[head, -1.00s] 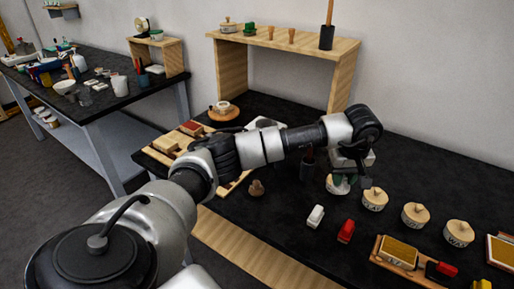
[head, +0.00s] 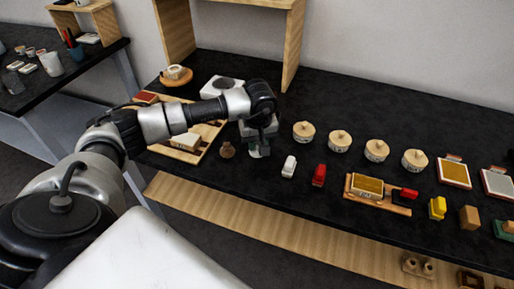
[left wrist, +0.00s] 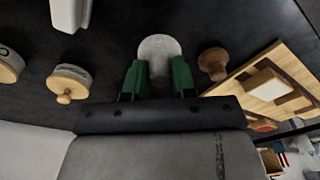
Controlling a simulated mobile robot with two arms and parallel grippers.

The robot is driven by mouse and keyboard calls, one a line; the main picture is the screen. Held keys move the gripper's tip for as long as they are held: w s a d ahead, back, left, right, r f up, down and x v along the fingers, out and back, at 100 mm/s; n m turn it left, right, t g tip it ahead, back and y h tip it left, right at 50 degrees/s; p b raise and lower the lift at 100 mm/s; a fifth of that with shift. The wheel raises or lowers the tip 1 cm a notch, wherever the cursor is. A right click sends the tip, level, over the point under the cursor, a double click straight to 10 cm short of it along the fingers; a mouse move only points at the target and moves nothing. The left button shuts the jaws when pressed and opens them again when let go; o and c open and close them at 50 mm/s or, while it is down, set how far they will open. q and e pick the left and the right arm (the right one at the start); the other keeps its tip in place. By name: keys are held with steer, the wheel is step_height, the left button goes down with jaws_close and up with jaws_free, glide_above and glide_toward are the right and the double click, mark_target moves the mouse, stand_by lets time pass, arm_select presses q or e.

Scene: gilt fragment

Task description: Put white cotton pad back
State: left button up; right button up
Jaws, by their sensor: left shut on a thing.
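My left gripper (head: 259,150) is shut on a round, flat whitish pad, which looks like the white cotton pad (left wrist: 159,47). The pad shows between the green fingertips in the left wrist view; in the head view it is small and mostly hidden by the gripper. The gripper is above the black table, just right of a small brown knob (head: 227,150), also in the left wrist view (left wrist: 213,62). A wooden tray (head: 208,134) with a cream block lies left of the knob and also shows in the left wrist view (left wrist: 243,91). My right gripper is not in view.
A white block (head: 289,167) and a red block (head: 319,174) stand right of the gripper. Several lidded round jars (head: 339,141) line up behind them. A white device (head: 222,87) stands behind my arm, near a wooden shelf (head: 176,30). Dark table between knob and white block is clear.

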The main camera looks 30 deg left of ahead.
mark_target(257, 152)
arm_select(q)
step_height(257, 152, down, 4)
steer(key=shift+r+p, duration=0.1)
steer(key=shift+p, duration=0.55)
steer(key=shift+f, duration=0.3)
steer(key=o, duration=0.8)
steer(key=shift+o, duration=0.2)
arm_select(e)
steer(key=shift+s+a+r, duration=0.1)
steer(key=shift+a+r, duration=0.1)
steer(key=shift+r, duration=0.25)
